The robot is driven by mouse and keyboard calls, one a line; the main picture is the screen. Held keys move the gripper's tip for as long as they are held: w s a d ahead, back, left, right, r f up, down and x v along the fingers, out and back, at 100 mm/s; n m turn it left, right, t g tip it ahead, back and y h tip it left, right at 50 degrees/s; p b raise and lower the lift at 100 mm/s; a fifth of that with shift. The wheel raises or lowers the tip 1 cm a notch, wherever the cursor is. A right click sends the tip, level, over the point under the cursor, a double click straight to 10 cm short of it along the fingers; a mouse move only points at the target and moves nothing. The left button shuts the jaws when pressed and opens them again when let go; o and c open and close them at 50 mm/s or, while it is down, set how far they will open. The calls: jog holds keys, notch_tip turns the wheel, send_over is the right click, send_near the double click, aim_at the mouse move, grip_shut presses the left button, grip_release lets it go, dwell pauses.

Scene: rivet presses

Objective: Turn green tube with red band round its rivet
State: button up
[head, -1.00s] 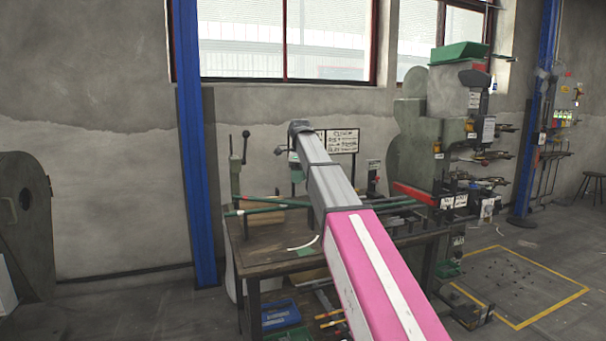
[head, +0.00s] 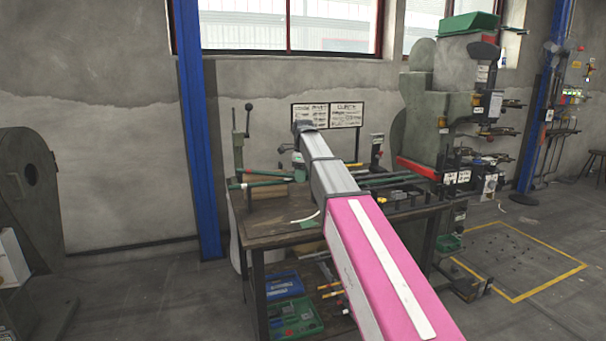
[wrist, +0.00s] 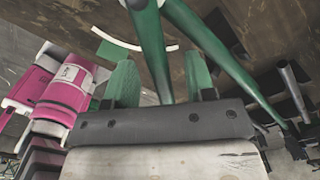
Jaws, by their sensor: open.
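In the wrist view, two green tubes form a narrow V: one tube (wrist: 152,45) runs down between my fingers, and the other (wrist: 220,52) slants away to the lower right. They come together at the top edge, where the joint is cut off. I cannot make out the red band or the rivet there. My gripper (wrist: 158,62) is open, with its green fingers on either side of the first tube. In the head view my arm hides most of the gripper.
The wooden workbench (head: 285,236) holds a white curved strip (head: 304,217) and an upright lever stand (head: 239,145). Signs (head: 346,115) stand behind. A large grey-green press (head: 428,115) is at the right. Blue and green bins (head: 283,286) sit below. Floor at the left is open.

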grip_shut()
jog(key=shift+s+a+m, duration=0.25)
jog(key=shift+s+m, duration=0.25)
jog(key=shift+m, duration=0.5)
